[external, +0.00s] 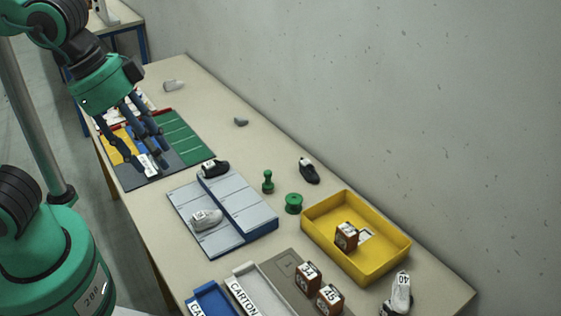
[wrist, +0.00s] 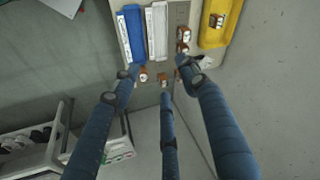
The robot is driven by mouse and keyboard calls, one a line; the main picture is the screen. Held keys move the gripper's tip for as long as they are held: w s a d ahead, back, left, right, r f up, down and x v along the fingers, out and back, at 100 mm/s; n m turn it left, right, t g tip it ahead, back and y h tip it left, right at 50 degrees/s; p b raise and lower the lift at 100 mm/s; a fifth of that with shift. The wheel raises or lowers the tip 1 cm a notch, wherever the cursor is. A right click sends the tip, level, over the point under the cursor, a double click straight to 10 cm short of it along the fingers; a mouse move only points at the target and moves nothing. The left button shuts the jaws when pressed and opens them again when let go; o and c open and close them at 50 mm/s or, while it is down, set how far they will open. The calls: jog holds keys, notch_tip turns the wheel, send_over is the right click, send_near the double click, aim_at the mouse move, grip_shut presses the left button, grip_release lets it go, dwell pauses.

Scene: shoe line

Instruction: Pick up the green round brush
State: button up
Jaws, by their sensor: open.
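Two small green things stand on the table in the external view. One is an upright knob-handled piece (external: 267,182). The other is a low, round, spool-like piece (external: 293,203) to its right, nearer the yellow bin. I cannot tell for sure which is the green round brush. My gripper (external: 142,150) is at the left, over the coloured mat, well away from both. Its three fingers are spread and nothing is between them. The wrist view shows the open fingers (wrist: 160,76) too; neither green piece can be made out there.
A grey-blue board (external: 240,208) carrying shoes lies between my gripper and the green pieces. A dark shoe (external: 309,170) stands behind them. The yellow bin (external: 400,254) holds a small brown box. Blue and white trays and brown boxes stand at the near end.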

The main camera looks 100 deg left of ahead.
jog(key=w+a+f+m+g, duration=0.1)
jog(key=w+a+f+g, duration=0.15)
jog(key=w+a, duration=0.65)
jog(key=m+g+p, duration=0.2)
jog(key=m+g, duration=0.1)
jog(key=m, duration=0.2)
send_over(267, 171)
jog(key=w, duration=0.1)
notch_tip(267, 171, down, 26)
jog(key=shift+w+d, duration=0.15)
jog(key=shift+d, duration=0.2)
jog(key=shift+f, duration=0.1)
jog(key=shift+s+a+f+b, duration=0.15)
jog(key=shift+f+b, duration=0.1)
jog(key=shift+f, duration=1.15)
jog(key=shift+s+a+f+b, duration=0.1)
jog(key=shift+f+b, duration=0.1)
jog(key=shift+f, duration=1.15)
jog(key=shift+s+a+f+b, duration=0.15)
jog(key=shift+f+b, duration=0.1)
jog(key=shift+f, duration=1.15)
jog(key=shift+d, duration=0.1)
